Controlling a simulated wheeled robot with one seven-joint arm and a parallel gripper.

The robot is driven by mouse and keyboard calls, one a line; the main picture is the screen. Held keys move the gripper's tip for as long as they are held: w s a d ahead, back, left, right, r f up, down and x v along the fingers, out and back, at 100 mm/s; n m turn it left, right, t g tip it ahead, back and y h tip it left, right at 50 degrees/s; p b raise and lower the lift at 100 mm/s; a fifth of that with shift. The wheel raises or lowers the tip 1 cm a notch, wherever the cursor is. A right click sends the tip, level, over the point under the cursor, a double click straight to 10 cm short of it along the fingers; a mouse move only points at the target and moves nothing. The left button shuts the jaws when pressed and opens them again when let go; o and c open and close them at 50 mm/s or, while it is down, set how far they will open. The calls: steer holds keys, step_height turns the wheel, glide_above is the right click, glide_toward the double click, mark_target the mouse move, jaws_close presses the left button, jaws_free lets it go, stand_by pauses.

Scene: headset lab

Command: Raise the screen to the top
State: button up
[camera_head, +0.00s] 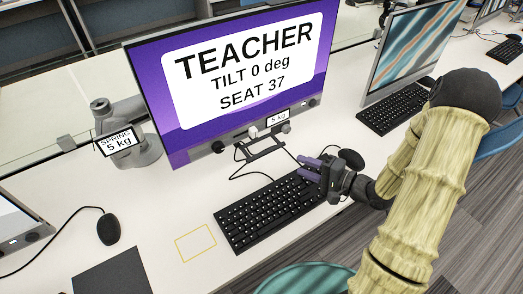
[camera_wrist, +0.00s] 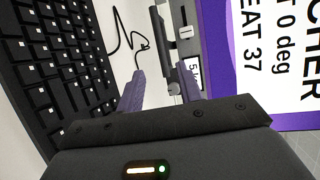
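The screen (camera_head: 245,75) is upright with a purple picture reading TEACHER, TILT 0 deg, SEAT 37. A small 5 kg label (camera_head: 278,118) and a dark bar-like fitting (camera_head: 266,149) are at its lower edge. A grey arm mount (camera_head: 130,140) with a SPRING 5 kg label stands at its left. My gripper (camera_head: 302,167) is open and empty, low in front of the screen's lower right, over the keyboard's right end. In the wrist view, the purple fingers (camera_wrist: 160,78) are apart. The screen's lower edge (camera_wrist: 187,32) is beyond them, and part of the fitting shows between them.
A black keyboard (camera_head: 268,208) lies below my gripper, and it fills the left of the wrist view (camera_wrist: 60,65). A second screen (camera_head: 415,45) stands at the right. A mouse (camera_head: 109,229) and a yellow outline (camera_head: 196,242) are on the white desk. Cables lie below the screen.

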mark_target(268, 153)
steer(key=x, duration=1.5)
steer(key=shift+a, duration=0.3)
steer(key=shift+w+f, duration=0.1)
jaws_close()
